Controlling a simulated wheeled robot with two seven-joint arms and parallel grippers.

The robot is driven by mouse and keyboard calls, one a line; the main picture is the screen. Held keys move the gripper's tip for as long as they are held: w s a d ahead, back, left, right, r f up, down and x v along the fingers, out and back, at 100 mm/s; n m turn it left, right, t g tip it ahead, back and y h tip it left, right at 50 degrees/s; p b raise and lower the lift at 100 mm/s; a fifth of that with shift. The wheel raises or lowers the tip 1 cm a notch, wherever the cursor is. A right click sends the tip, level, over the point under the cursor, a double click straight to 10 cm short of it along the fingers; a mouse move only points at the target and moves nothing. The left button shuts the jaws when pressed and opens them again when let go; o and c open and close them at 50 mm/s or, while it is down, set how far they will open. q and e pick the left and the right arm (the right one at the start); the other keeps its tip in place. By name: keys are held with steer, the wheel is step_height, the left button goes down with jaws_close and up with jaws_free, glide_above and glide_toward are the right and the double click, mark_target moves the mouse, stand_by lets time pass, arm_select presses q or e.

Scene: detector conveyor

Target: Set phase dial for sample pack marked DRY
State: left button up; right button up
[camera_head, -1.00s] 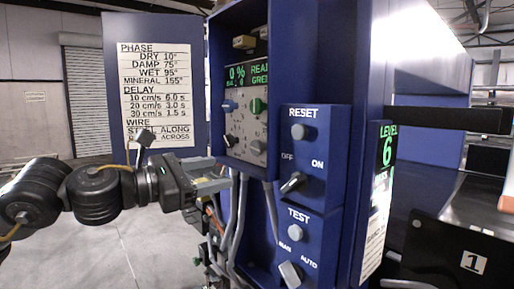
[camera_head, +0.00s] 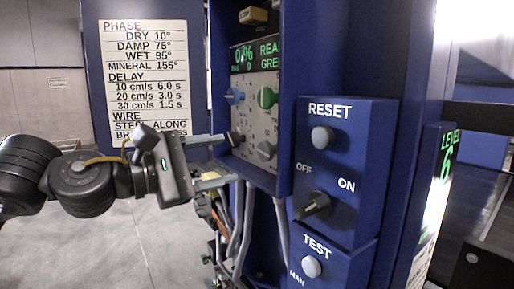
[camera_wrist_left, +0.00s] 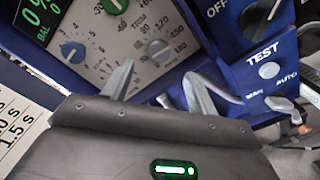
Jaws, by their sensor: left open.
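The control panel (camera_head: 252,120) in the blue cabinet has a blue knob (camera_head: 234,96), a green knob (camera_head: 267,98), a grey knob (camera_head: 265,150) at lower right and a darker knob at lower left, beside a fingertip. The wrist view shows the grey knob (camera_wrist_left: 160,50) with a scale up to 180; I cannot read its setting. The phase label is not readable. The chart (camera_head: 145,80) lists DRY at 10°. My left gripper (camera_head: 224,159) is open and empty, its fingertips close to the panel's lower left. Contact cannot be told. My right gripper is not in view.
A display (camera_head: 257,54) sits above the knobs. The RESET (camera_head: 321,138) and TEST (camera_head: 311,267) boxes project to the right, with an OFF/ON switch (camera_head: 314,206) between the buttons. Cables (camera_head: 247,220) hang below the panel. Open floor lies at left.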

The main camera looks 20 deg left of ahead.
mark_target(262, 153)
arm_select(q)
steer(key=p+x, duration=0.1)
steer(key=x, duration=0.3)
steer(key=shift+w, duration=0.3)
steer(key=p+x, duration=0.1)
steer(key=x, duration=0.2)
steer(key=shift+w+d+p, duration=0.2)
steer(key=shift+w+p, duration=0.1)
steer(key=shift+p, duration=0.05)
steer(key=shift+w+d, duration=0.3)
steer(key=shift+d, duration=0.05)
steer(key=shift+w+d+f, duration=0.1)
steer(key=shift+w+f, duration=0.05)
steer(key=shift+w, duration=0.05)
steer(key=shift+s, duration=0.1)
steer(key=c, duration=1)
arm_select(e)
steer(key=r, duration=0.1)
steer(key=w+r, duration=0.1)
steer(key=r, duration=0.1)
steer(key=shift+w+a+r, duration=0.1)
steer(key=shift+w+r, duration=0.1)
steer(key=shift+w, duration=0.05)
arm_select(q)
steer(key=shift+n, duration=0.3)
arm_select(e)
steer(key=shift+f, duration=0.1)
